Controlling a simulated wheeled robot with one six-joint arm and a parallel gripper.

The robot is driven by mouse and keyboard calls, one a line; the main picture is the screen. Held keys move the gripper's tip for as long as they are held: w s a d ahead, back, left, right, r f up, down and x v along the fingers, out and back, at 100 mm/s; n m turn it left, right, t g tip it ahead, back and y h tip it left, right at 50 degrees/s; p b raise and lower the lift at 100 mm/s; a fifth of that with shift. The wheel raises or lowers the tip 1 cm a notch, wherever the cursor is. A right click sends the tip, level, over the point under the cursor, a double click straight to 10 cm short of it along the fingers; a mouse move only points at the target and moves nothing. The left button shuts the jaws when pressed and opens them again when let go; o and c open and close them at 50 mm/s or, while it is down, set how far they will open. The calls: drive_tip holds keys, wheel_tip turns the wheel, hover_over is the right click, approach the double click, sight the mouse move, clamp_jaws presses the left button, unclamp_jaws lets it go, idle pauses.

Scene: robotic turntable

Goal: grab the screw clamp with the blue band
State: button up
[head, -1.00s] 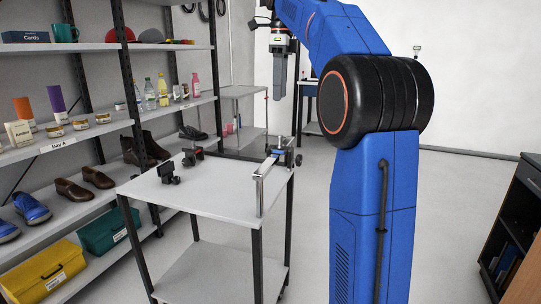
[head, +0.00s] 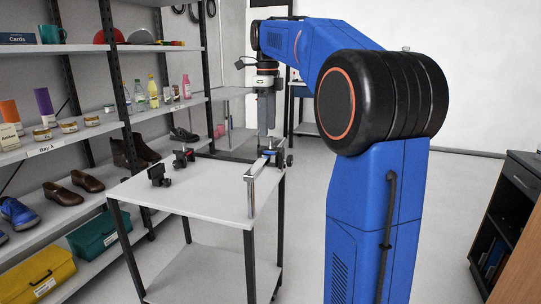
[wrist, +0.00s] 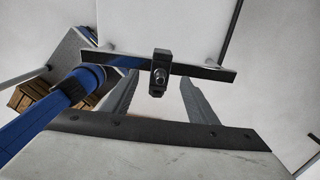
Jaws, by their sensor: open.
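Several dark screw clamps are on the white table (head: 200,205) in the head view. One clamp (head: 160,176) is near the left edge. Another clamp (head: 183,157) shows a little red near the back. My gripper (head: 266,128) points down just above this corner clamp, open and empty.
Shelves (head: 75,140) with shoes, bottles and jars line the left. A dark cabinet (head: 508,220) stands at the right. The table's front is clear.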

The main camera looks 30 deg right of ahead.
sight(271, 139)
drive_tip(key=shift+s+d+f, duration=0.1)
drive_tip(key=shift+d+f, duration=0.05)
drive_tip(key=shift+f, duration=0.8)
drive_tip(key=shift+s+d+f, duration=0.1)
drive_tip(key=shift+f, duration=0.9)
drive_tip(key=shift+s+d+f, duration=0.1)
drive_tip(key=shift+d+f, duration=0.05)
drive_tip(key=shift+f, duration=0.8)
drive_tip(key=c, duration=1.3)
clamp_jaws()
drive_tip(key=shift+r, duration=0.15)
